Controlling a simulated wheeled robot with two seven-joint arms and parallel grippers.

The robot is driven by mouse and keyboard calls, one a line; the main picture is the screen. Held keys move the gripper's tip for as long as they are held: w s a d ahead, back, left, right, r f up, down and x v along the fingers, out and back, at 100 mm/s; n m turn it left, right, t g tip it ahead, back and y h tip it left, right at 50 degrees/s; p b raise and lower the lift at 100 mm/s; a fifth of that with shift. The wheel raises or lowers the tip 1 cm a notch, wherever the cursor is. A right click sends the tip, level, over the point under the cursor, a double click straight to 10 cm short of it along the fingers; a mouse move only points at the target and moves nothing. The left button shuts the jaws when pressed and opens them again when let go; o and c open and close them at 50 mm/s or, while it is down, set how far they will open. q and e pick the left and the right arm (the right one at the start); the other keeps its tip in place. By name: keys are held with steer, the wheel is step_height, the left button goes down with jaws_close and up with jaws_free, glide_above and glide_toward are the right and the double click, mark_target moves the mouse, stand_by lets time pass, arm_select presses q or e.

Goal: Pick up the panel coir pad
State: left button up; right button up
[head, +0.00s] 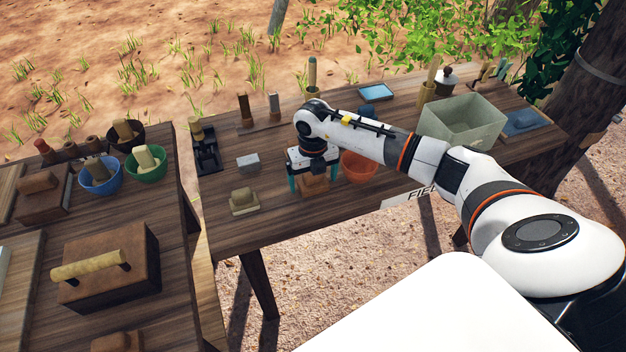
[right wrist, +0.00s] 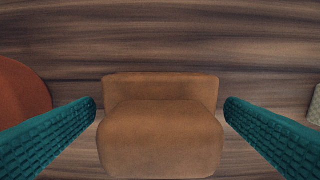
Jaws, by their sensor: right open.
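A brown block with a raised rounded grip, which I take to be the panel coir pad (head: 312,187), lies on the right-hand wooden table under my right gripper (head: 312,180). In the right wrist view the brown pad (right wrist: 160,138) sits between the two teal fingers of the right gripper (right wrist: 161,105). The fingers are open, one on each side, with a gap to the pad on both sides. The gripper points down over it. My left gripper is not in view.
An orange bowl (head: 359,167) stands close to the right of the pad. A beige block (head: 243,201) and a grey block (head: 248,162) lie to the left. A pale open bin (head: 462,122) stands farther right. The left table (head: 185,262) holds bowls and brown blocks.

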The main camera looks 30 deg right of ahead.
steer(key=c, duration=1.1)
steer(key=shift+o, duration=0.2)
step_height(320, 180, up, 10)
steer(key=shift+r+b, duration=0.1)
steer(key=shift+b, duration=0.55)
